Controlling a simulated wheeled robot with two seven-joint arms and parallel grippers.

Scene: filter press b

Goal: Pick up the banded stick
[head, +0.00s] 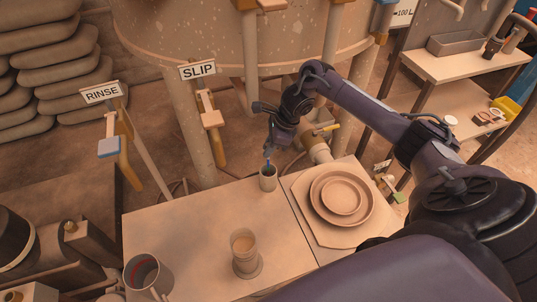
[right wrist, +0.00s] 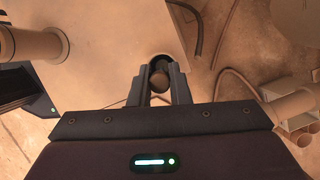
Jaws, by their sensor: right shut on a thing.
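My right gripper (head: 268,152) points down over a small cup (head: 268,184) near the back edge of the table. It is shut on the banded stick (head: 268,164), which shows as a thin blue piece between the fingers and the cup's mouth. The stick's lower part is hidden in the cup. In the right wrist view, the jaws (right wrist: 160,92) are closed around the stick's round brown end (right wrist: 158,79), with the cup's dark mouth around it. My left gripper is not in view.
A beige tumbler (head: 243,246) stands on the table (head: 185,222), with a grey mug (head: 146,274) at front left. Stacked round plates (head: 341,196) lie on a board right of the cup. SLIP (head: 198,69) and RINSE (head: 101,92) signs and a large tank (head: 235,35) stand behind.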

